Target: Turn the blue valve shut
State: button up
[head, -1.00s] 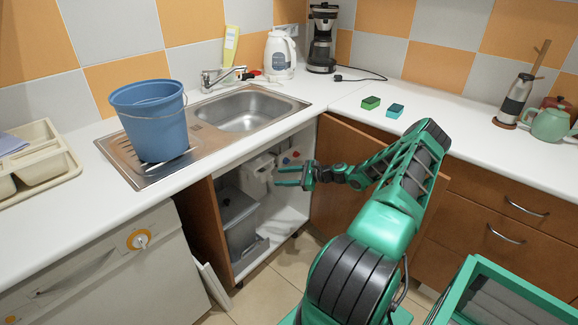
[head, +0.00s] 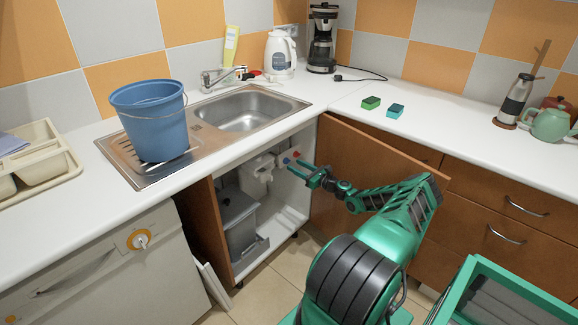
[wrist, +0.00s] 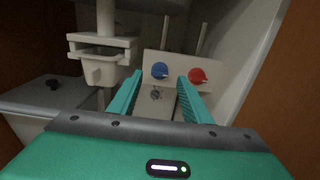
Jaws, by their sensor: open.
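The blue valve (wrist: 160,70) is a small round knob on a pale plate (wrist: 175,87) inside the cabinet under the sink. It also shows as a small blue spot in the head view (head: 286,161). A red valve (wrist: 197,76) sits just to its right on the same plate. My gripper (wrist: 158,92) is open and empty. In the wrist view the blue valve appears beyond the fingertips, between them and slightly above. In the head view my gripper (head: 305,172) reaches into the cabinet opening near the valves. Contact with the blue valve is not visible.
A white drain trap (wrist: 103,58) hangs left of the valves. A grey bin (head: 238,222) stands low in the cabinet. The open cabinet door (head: 350,180) is close to my arm on the right. The sink (head: 240,110) is above.

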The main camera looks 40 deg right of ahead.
aim_at(289, 162)
jog(key=shift+w+a, duration=0.2)
jog(key=shift+w, duration=1.95)
jog(key=c, duration=1)
